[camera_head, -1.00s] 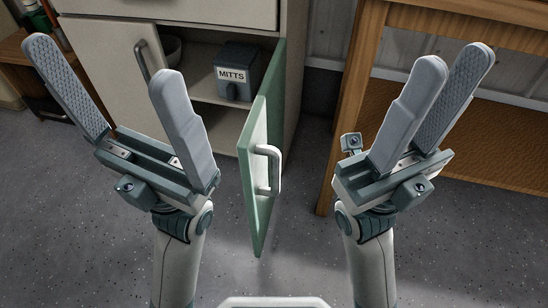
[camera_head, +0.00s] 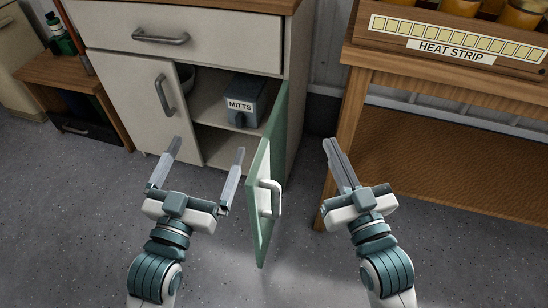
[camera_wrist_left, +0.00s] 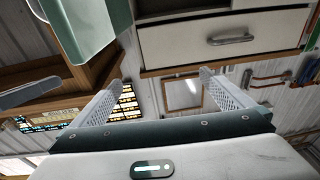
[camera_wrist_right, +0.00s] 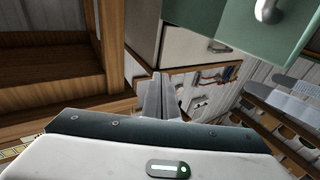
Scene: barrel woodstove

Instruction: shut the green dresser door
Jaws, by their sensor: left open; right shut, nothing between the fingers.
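The green dresser door (camera_head: 263,180) stands open in the head view, swung out towards me from the dresser's right side. Its pale handle (camera_head: 275,199) is on the face turned to the right. The door also shows at the top left of the left wrist view (camera_wrist_left: 92,25) and at the top of the right wrist view (camera_wrist_right: 225,22). My left gripper (camera_head: 207,147) is open and empty, left of the door on its inner side. My right gripper (camera_head: 330,142) is shut and empty, right of the door on its handle side. Neither gripper visibly touches the door.
The dresser (camera_head: 115,62) has a drawer and a shut cream door on the left. A box labelled MITTS (camera_head: 243,102) sits on the shelf inside the opening. A wooden workbench (camera_head: 357,100) stands to the right, with a heat strip box on top. Floor in front is clear.

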